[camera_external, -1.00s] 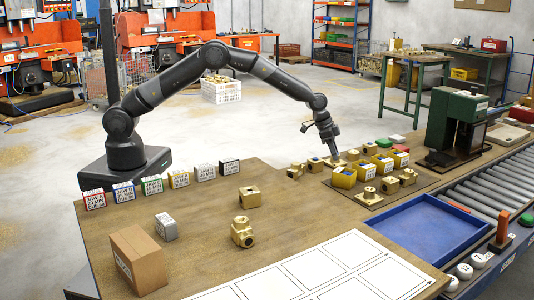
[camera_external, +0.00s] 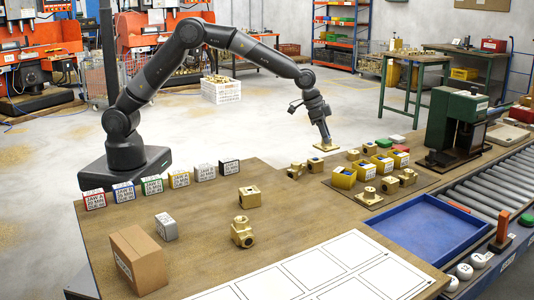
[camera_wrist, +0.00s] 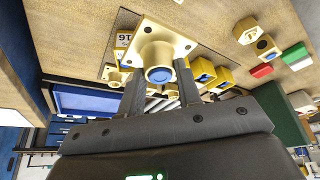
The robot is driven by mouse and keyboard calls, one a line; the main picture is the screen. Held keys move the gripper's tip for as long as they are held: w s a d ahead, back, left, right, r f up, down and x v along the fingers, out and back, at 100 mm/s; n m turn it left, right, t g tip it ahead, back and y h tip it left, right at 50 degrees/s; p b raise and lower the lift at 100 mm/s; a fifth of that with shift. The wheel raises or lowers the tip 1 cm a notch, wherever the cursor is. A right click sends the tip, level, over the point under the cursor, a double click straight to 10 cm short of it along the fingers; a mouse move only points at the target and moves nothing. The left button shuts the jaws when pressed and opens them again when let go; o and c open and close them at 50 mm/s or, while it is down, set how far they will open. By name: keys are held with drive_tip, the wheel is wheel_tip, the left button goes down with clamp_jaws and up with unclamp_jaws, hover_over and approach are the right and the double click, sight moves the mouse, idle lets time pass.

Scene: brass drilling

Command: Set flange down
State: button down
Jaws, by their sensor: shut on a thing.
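My gripper (camera_external: 325,142) is shut on a brass flange (camera_external: 324,147), a square plate with holes and a round hub. In the wrist view the flange (camera_wrist: 175,36) is between the fingers, its blue-centred hub facing the camera. In the outside view it appears raised above the far side of the wooden table (camera_external: 290,200), plate roughly level. A similar flange (camera_external: 369,195) rests on the dark mat at the table's right.
Yellow blocks with blue tops (camera_external: 383,163) and several brass fittings (camera_external: 407,177) crowd the area just right of my gripper. A blue tray (camera_external: 425,226), a green press (camera_external: 458,125) and a roller conveyor (camera_external: 480,205) are further right. The table's middle is mostly clear.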

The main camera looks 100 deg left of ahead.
drive_tip(key=s+d+r+m+h, duration=0.1)
drive_tip(key=s+d+r, duration=0.25)
drive_tip(key=d, duration=1.35)
drive_tip(key=s+d+r+m, duration=0.2)
drive_tip(key=s+d, duration=0.3)
drive_tip(key=d, duration=1.2)
drive_tip(key=s+d+r+m+h, duration=0.1)
drive_tip(key=s+d+r, duration=0.25)
drive_tip(key=d, duration=1.35)
drive_tip(key=w+a+f, duration=0.2)
drive_tip(key=w, duration=0.1)
drive_tip(key=w+a+f, duration=0.2)
drive_tip(key=f, duration=0.1)
drive_tip(key=w+a+f, duration=0.2)
drive_tip(key=w, duration=0.1)
drive_tip(key=shift+w+a+f, duration=0.3)
drive_tip(key=shift+a, duration=0.05)
drive_tip(key=shift+f+m, duration=0.3)
drive_tip(key=shift+f, duration=1.65)
drive_tip(key=shift+f, duration=0.2)
drive_tip(key=c, duration=1)
unclamp_jaws()
drive_tip(key=shift+c, duration=0.2)
